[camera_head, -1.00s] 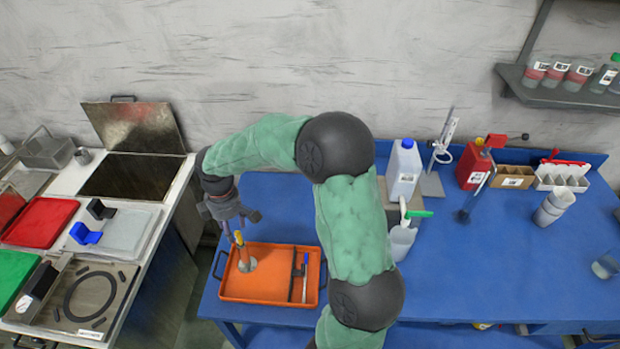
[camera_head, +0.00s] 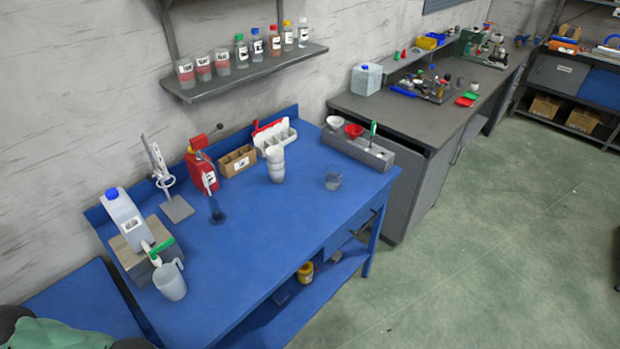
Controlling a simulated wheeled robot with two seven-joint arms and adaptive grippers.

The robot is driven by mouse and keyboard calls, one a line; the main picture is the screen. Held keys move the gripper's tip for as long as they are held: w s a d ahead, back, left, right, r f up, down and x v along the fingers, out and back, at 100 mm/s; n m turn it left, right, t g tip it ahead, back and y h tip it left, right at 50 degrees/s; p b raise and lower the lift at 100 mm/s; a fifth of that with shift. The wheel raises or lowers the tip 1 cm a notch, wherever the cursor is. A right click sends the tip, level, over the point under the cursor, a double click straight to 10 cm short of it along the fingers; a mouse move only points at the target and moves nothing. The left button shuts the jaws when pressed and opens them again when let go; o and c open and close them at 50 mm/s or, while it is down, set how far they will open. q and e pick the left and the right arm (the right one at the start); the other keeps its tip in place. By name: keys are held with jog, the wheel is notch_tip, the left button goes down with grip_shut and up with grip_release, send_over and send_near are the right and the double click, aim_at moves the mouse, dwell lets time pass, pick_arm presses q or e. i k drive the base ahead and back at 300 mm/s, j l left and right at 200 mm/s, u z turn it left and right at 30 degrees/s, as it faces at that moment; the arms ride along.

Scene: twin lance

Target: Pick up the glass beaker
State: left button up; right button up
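Neither gripper shows in this view. Only a green and black part of my arm shows at the bottom left corner, far from the beaker.
A red device (camera_head: 202,172), a stand (camera_head: 177,207), a white jug (camera_head: 128,220) and a pitcher (camera_head: 171,282) stand to the left. The table front and floor at right are clear.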

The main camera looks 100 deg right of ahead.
aim_at(332, 181)
jog(key=z, duration=1.95)
jog(key=j+z, duration=0.15)
jog(key=z, duration=0.35)
jog(key=j+z, duration=0.15)
jog(key=z, duration=0.3)
jog(key=j+z, duration=0.15)
jog(key=z, duration=0.35)
jog(key=j+z, duration=0.15)
jog(key=z, duration=0.35)
jog(key=k, duration=0.15)
jog(key=k+u, duration=0.35)
jog(key=k+j+u, duration=0.15)
jog(key=u, duration=2.35)
jog(key=k+l+u, duration=0.2)
jog(key=l+u, duration=0.2)
jog(key=k+l+u, duration=0.2)
jog(key=l+u, duration=0.2)
jog(key=k+l+u, duration=0.4)
jog(key=k+l, duration=1.45)
jog(key=k, duration=0.15)
